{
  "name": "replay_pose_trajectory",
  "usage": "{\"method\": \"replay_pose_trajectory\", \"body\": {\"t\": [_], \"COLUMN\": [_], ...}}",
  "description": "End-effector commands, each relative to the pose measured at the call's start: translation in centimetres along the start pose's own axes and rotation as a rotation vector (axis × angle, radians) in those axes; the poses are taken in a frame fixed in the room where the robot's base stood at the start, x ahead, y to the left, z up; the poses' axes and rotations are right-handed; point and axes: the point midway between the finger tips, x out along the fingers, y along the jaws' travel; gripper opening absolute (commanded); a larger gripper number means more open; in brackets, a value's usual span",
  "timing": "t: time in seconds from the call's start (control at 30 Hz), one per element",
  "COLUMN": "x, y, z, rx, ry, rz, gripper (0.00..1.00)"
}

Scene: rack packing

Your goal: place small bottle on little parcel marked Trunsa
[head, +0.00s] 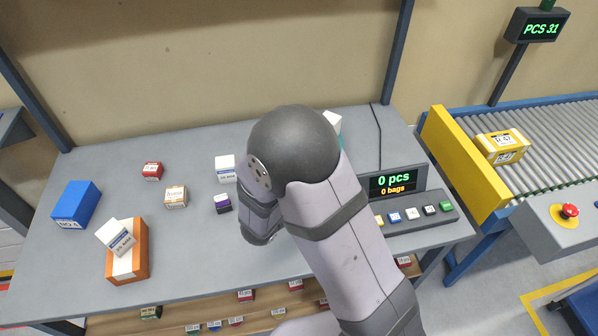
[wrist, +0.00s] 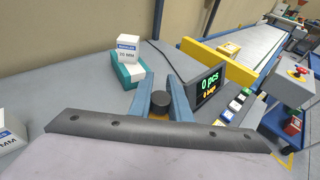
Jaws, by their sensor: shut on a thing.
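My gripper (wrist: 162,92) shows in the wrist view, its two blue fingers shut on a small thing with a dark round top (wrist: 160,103). This looks like the small bottle seen from above; its lower part is hidden. In the head view my arm hides the gripper and the bottle. Several little parcels lie on the grey table in the head view: a white and tan one (head: 175,197), a red one (head: 152,171) and a dark purple one (head: 222,203). Their print is too small to tell which is marked Trunsa.
A white box (wrist: 127,48) stands on a teal box (wrist: 128,73). Left are a blue box (head: 76,203) and an orange box (head: 141,250) with a tilted white box (head: 116,237) on top. Another white box (head: 225,169) is mid-table. The counter display (head: 392,182) stands right.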

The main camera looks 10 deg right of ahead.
Motion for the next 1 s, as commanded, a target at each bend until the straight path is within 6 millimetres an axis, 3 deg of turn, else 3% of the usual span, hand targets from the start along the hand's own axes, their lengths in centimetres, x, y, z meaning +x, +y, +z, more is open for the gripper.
{"method": "replay_pose_trajectory", "body": {"t": [0.17,0.37,0.47,0.67,0.8,1.0], "x": [0.0,-0.1,-0.5,-2.6,-5.2,-10.1], "y": [0.5,4.1,7.5,16.3,22.7,30.8], "z": [-0.1,-1.2,-2.0,-3.3,-3.6,-3.3], "rx": [-0.001,-0.017,-0.032,-0.079,-0.119,-0.178], "ry": [-0.001,-0.002,-0.003,-0.005,-0.006,-0.007], "rz": [0.008,0.064,0.121,0.283,0.416,0.608], "gripper": [0.0,0.0,0.0,0.0,0.0,0.0]}}
